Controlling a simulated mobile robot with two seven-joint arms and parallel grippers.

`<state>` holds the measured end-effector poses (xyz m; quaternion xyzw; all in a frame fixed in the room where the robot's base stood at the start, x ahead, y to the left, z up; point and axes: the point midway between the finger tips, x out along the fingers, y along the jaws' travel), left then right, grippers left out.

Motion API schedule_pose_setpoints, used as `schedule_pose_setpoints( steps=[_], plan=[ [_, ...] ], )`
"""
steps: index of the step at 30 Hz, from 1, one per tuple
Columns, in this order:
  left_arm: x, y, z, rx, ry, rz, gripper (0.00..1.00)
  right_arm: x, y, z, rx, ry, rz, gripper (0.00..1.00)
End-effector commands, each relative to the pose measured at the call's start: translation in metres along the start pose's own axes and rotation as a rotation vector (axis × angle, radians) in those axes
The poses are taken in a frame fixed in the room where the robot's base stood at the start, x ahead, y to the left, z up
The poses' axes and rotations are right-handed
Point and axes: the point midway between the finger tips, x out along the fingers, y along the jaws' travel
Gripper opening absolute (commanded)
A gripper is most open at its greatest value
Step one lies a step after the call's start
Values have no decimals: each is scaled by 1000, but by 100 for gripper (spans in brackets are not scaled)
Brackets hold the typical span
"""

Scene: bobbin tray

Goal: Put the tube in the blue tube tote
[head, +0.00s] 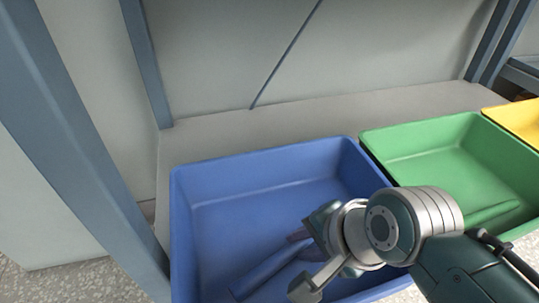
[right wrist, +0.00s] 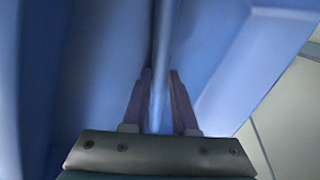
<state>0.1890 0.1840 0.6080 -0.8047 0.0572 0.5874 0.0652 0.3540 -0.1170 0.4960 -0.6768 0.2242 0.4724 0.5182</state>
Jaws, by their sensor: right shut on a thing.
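The blue tube tote (head: 258,168) stands on the shelf in the head view, its near part cut off by the frame edge. My right gripper (head: 297,238) reaches down into it from the right. It is shut on a blue tube (head: 264,272), which slants toward the lower left inside the tote. In the right wrist view the tube (right wrist: 160,60) runs upward between the two dark fingers (right wrist: 161,78), with blue tote walls around it. The gripper hides part of the tube, and I cannot tell whether the tube touches the tote floor. My left gripper is not in view.
A green tote (head: 420,127) stands to the right, with a green tube-like shape (head: 490,213) inside. A yellow tote (head: 520,112) is at the far right. Blue-grey shelf posts (head: 65,130) rise at the left. A pale panel closes the back.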

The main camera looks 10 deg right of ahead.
Motion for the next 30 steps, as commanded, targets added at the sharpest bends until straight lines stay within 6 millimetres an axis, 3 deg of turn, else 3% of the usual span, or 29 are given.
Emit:
schedule_pose_setpoints(
  steps=[6, 7, 10, 20, 30],
  plan=[
    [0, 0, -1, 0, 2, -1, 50, 1, 1, 0, 0, 0, 1, 0],
    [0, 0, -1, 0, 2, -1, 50, 1, 1, 0, 0, 0, 1, 29],
    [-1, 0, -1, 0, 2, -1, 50, 0, 0, 0, 0, 0, 1, 39],
    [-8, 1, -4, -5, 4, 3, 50, -9, -1, 0, 0, 0, 3, 39],
    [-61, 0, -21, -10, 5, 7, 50, -83, -4, 0, 1, 0, 2, 39]
  ],
)
